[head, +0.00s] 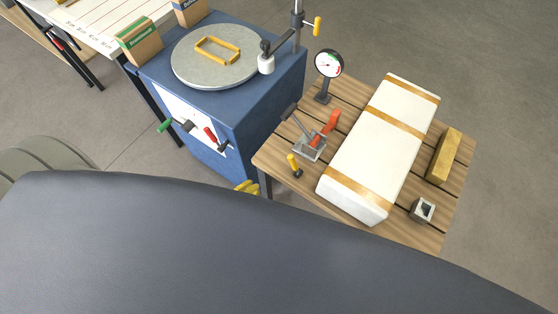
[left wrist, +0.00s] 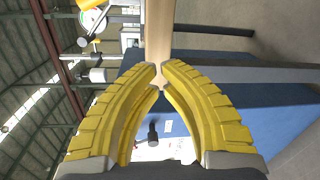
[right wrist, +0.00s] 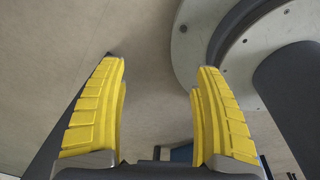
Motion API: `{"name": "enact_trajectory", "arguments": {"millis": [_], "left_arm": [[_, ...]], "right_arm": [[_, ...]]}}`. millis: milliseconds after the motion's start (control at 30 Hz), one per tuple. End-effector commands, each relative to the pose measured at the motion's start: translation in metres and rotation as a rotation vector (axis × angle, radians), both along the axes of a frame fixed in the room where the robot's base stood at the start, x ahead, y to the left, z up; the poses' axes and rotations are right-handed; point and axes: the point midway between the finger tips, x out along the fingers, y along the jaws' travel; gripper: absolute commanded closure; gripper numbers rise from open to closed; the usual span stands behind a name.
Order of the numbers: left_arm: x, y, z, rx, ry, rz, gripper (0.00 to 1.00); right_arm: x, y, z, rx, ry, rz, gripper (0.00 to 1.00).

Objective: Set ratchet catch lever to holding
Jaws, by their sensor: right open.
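The grey metal ratchet (head: 309,148) sits on the wooden table, left of a white strapped package. A red lever (head: 328,126) rises from it, leaning right, and a dark-tipped lever (head: 290,113) leans left. A short yellow-handled lever (head: 293,163) stands in front of it; I cannot tell which is the catch lever. My left gripper (head: 247,187) barely shows above my dark body, left of the table's front corner. In the left wrist view its yellow fingers (left wrist: 160,66) converge, tips together, with nothing seen between them. My right gripper (right wrist: 160,75) is open and empty, away from the table.
The white package (head: 375,145) fills much of the table (head: 266,157). A blue cabinet (head: 262,92) with a round plate (head: 192,76) and front levers stands left.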

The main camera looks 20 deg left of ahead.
Motion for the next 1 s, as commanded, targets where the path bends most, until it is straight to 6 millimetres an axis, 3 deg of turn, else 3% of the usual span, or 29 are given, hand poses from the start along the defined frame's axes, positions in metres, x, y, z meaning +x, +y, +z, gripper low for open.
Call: {"name": "enact_trajectory", "arguments": {"millis": [100, 300, 767, 1000], "left_arm": [[0.001, -0.003, 0.030, -0.137, -0.028, 0.011, 1.00], [0.001, -0.004, 0.053, -0.256, -0.046, 0.019, 1.00], [0.003, -0.005, 0.056, -0.270, -0.049, 0.020, 1.00], [0.026, -0.012, 0.057, -0.270, -0.052, 0.021, 1.00]], "right_arm": [[-0.012, 0.014, -0.001, 0.014, 0.007, -0.012, 0.31], [-0.020, 0.025, -0.002, 0.024, 0.011, -0.021, 0.31], [-0.021, 0.026, -0.002, 0.025, 0.013, -0.022, 0.31], [-0.021, 0.026, -0.002, 0.025, 0.012, -0.022, 0.31]]}}
